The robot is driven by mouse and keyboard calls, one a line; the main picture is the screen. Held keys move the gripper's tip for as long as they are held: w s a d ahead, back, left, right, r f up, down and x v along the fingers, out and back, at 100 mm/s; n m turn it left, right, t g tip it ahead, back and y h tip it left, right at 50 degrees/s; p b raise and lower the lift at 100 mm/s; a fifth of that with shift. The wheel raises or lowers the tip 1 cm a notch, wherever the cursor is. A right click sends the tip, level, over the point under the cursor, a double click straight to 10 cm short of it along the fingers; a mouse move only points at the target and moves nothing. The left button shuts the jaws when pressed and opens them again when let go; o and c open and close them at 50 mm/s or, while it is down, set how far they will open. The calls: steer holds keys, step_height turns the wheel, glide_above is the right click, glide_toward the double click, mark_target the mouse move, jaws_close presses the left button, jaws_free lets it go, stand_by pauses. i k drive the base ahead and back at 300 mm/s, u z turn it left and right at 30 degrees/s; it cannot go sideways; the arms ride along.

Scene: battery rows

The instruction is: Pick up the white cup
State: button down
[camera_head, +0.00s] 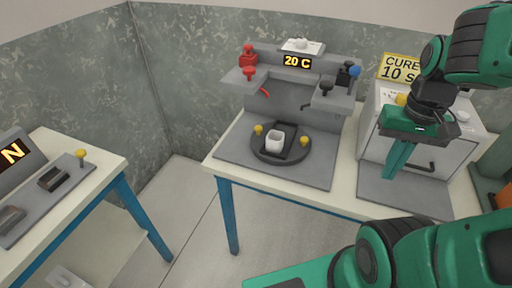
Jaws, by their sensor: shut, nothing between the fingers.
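The white cup (275,139) stands upright in a dark recess on a round black turntable (267,157), which has a yellow knob on each side. My gripper (393,175) is green and points down over the right part of the table, in front of the white oven-like box. It is shut and empty. It is well to the right of the cup, clear of it. Nothing hides the cup.
A grey machine with a "20 C" display (298,63) and red and black knobs rises behind the turntable. A white box (465,132) with a "CURE 10 S" sign (400,67) stands at right. A second table (105,152) is at left, with a floor gap between.

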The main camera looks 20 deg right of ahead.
mark_target(274, 139)
steer(key=z, duration=0.25)
steer(key=k, duration=0.9)
steer(key=u, duration=0.15)
steer(key=i, duration=0.45)
steer(key=u, duration=0.05)
